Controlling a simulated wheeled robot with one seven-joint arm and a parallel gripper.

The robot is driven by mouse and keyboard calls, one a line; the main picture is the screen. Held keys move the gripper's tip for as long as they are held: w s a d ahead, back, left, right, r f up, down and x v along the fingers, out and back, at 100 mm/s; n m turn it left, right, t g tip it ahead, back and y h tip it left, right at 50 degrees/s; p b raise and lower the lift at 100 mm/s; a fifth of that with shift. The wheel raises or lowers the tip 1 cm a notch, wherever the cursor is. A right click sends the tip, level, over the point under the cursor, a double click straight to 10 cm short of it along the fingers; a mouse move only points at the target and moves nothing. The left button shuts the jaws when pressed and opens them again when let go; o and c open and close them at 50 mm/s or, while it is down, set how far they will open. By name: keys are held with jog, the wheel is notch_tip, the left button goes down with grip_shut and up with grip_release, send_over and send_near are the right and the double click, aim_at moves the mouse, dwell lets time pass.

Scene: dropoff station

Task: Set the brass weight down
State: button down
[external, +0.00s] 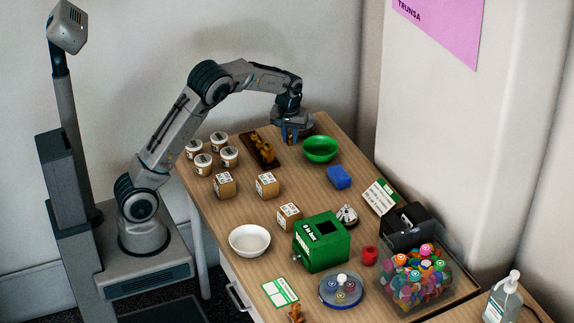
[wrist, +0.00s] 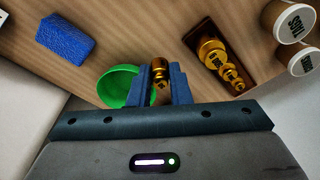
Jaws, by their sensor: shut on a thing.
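My gripper (external: 290,135) is at the far end of the table, between the dark weight rack and the green bowl. In the wrist view my gripper (wrist: 160,85) has its blue fingers shut on a small brass weight (wrist: 160,72). The fingers partly cover the weight, and I cannot tell whether it touches the table. The dark rack (wrist: 207,27) holds several other brass weights (wrist: 212,52); the rack (external: 252,139) also shows left of my gripper in the external view. The green bowl (wrist: 115,90) is just left of the fingers in the wrist view.
The green bowl (external: 320,144) and a blue sponge (external: 339,177) lie right of my gripper. Lidded white tubs (external: 203,160) and cardboard boxes (external: 267,182) stand to the left and nearer. A green box (external: 322,249) and white bowl (external: 249,240) are further forward. Bare wood lies mid-table.

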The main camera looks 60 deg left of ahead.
jog(key=d+m+b, duration=0.2)
jog(key=d+m, duration=0.1)
jog(key=d, duration=2.3)
send_over(328, 197)
jog(key=f, duration=0.7)
jog(key=shift+s+d+f+p, duration=0.15)
jog(key=shift+s+p, duration=0.1)
jog(key=shift+p, duration=0.15)
jog(key=shift+f, duration=1.95)
jog(key=shift+f, duration=0.15)
jog(key=c, duration=1.3)
grip_release()
jog(key=shift+c, duration=0.2)
